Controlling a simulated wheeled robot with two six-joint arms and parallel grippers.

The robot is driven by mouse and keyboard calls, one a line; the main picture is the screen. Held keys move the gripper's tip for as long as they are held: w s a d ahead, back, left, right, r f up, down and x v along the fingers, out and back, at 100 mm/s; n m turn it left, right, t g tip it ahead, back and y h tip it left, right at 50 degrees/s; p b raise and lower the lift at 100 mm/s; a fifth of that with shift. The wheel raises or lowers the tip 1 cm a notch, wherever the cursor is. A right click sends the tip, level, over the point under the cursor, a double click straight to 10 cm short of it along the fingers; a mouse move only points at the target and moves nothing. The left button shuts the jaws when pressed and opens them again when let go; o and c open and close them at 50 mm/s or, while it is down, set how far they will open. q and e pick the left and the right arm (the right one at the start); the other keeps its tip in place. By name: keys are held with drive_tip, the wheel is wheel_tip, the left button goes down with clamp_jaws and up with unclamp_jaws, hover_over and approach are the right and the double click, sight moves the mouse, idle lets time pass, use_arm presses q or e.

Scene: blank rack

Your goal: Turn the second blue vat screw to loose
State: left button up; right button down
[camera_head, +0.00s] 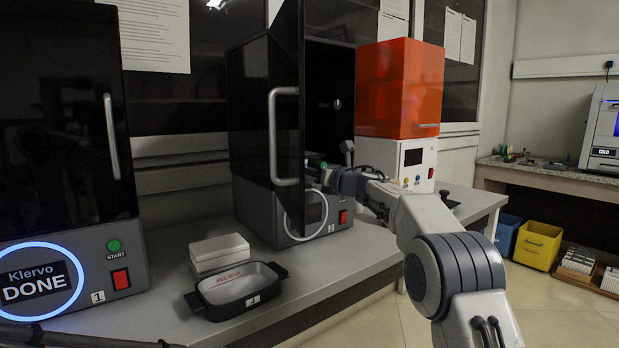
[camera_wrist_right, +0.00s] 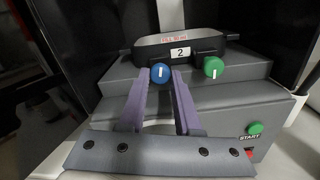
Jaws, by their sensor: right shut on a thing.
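The blue vat screw (camera_wrist_right: 160,73) is a round blue knob with a near-upright white mark. It sits at the front of a dark vat (camera_wrist_right: 150,50) labelled 2 in the right wrist view. My right gripper (camera_wrist_right: 161,80) has its two purple fingers on either side of this screw and is shut on it. A green screw (camera_wrist_right: 214,67), also with a near-upright white mark, is just to the right. In the head view my right arm reaches into the open middle machine (camera_head: 265,120); the screw is not discernible there. My left gripper is out of view.
The middle machine's dark door (camera_head: 286,60) stands open, close to my right arm. A machine showing DONE (camera_head: 103,275) is at left, and an orange-covered machine (camera_head: 400,85) at right. A tray (camera_head: 208,312) labelled 4 and a white box (camera_head: 220,250) sit on the bench.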

drive_tip(key=shift+d+f+n, duration=0.1)
drive_tip(key=shift+d+n, duration=0.05)
drive_tip(key=shift+n, duration=0.45)
drive_tip(key=shift+w+n+b, duration=0.1)
drive_tip(key=shift+n+b, duration=0.2)
drive_tip(key=shift+b, duration=0.05)
drive_tip(key=c, duration=0.6)
unclamp_jaws()
drive_tip(key=shift+c, duration=0.2)
